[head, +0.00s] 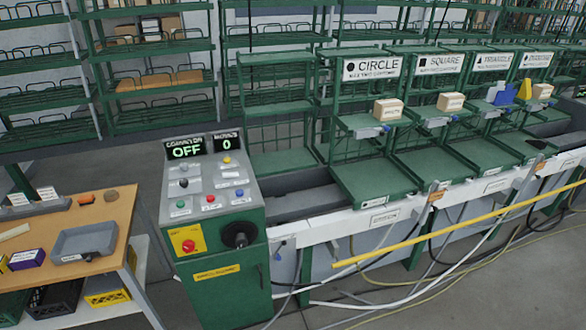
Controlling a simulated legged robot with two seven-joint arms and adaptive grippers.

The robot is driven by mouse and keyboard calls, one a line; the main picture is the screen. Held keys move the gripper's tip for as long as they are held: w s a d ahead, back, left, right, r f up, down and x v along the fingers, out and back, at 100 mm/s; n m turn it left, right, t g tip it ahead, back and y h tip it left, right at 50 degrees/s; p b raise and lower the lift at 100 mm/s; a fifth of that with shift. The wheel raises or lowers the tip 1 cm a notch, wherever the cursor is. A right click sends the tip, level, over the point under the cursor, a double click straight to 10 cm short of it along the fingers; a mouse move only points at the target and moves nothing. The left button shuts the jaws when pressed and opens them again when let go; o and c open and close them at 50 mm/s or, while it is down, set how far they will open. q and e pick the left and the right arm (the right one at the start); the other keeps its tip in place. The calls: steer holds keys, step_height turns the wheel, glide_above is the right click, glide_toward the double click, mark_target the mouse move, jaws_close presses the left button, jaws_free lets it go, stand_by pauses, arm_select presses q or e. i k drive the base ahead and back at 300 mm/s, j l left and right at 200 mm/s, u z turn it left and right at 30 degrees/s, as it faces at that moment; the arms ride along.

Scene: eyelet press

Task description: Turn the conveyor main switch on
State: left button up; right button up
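A green control cabinet (228,280) with a sloped grey panel stands left of centre. Its display (186,149) reads OFF under a label that looks like CONVEYOR. A second display (227,142) reads 0. On the cabinet's front are a red knob (188,246) on a yellow plate and a large black round knob (239,235). The panel carries several small buttons and switches, including a yellow one (227,160), a red one (211,199) and a black one (184,183). Their labels are too small to read, so I cannot tell which is the main switch. Neither gripper is in view.
A wooden table (110,215) with a grey tray (62,240) stands at the left. Green sloped stations with white signs and small boxes line the conveyor at the right. A yellow bar (450,232) runs along its front. Cables hang below. Floor in front of the cabinet is partly visible.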

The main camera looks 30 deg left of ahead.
mark_target(188, 247)
steer(key=u, duration=2)
